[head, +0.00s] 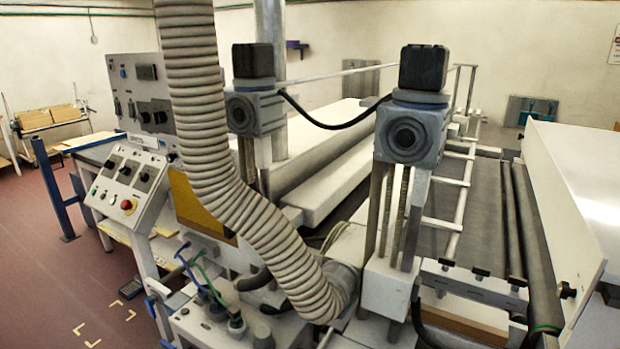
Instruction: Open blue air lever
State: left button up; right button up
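Neither of my grippers is in the head view. I cannot clearly make out the blue air lever. The hoses run down to fittings on a pale housing (205,325) at the bottom edge. A teal-blue object (530,117) also shows far off at the back right. Which of these is the lever, and its position, I cannot tell.
A thick ribbed duct (205,110) hangs in front and bends down to the machine. A control panel (128,183) with a red button stands at left. Two column units (412,130) rise over the conveyor (485,210). The red floor (40,270) at left is open.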

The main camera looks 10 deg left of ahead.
aim_at(149, 301)
jog(key=u, duration=1.3)
jog(key=i+j+u, duration=0.15)
jog(key=i+u, duration=0.15)
